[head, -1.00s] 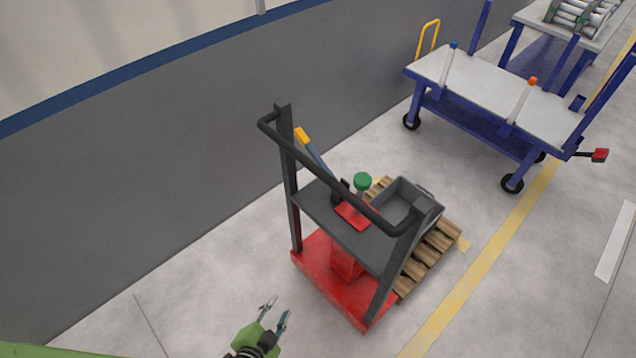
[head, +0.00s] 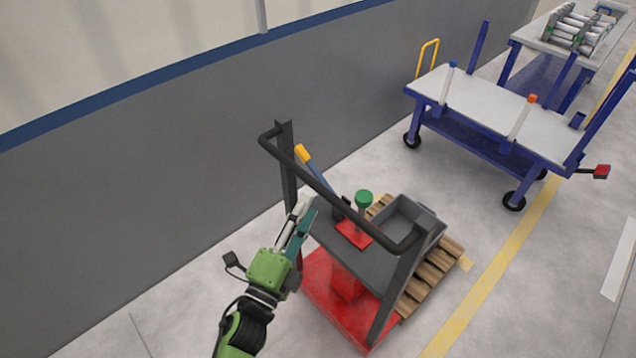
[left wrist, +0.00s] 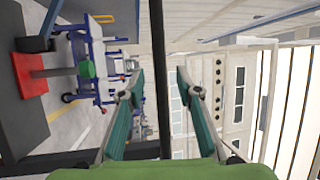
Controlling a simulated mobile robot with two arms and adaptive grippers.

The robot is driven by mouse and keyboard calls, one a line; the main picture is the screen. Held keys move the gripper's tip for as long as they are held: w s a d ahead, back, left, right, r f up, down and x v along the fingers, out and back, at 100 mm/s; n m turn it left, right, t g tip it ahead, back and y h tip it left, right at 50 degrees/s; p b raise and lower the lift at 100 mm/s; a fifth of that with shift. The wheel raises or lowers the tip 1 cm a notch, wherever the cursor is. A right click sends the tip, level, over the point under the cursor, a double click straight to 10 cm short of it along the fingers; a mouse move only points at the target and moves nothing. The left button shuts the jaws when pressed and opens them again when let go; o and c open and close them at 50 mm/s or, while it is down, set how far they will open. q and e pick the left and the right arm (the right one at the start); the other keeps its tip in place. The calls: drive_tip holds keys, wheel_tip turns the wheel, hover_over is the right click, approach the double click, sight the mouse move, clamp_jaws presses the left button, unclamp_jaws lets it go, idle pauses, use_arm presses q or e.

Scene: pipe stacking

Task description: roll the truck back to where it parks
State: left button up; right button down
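The truck (head: 325,282) stands mid-picture in the head view, with a red base, dark grey shelf, grey uprights and black push handle (head: 335,201). My left gripper (head: 306,208) is at its near side, by the left upright and just below the handle in the picture. In the left wrist view my left gripper (left wrist: 160,78) is open, its teal finger pads apart. A dark bar (left wrist: 159,45), apparently the handle, runs between the fingers with gaps on both sides; contact is not visible. My right gripper is not in view.
A grey bin (head: 406,218) and a green-topped red item (head: 363,199) are on or by the truck. A wooden pallet (head: 432,275) lies behind it. A blue cart (head: 480,105) stands at upper right. A grey wall (head: 150,190) runs along the left. Floor at lower left is clear.

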sight(318, 189)
use_arm(q)
drive_tip(key=p+x, duration=0.1)
drive_tip(key=x, duration=0.5)
drive_tip(key=shift+w+d, duration=0.15)
drive_tip(key=shift+w, duration=0.2)
clamp_jaws()
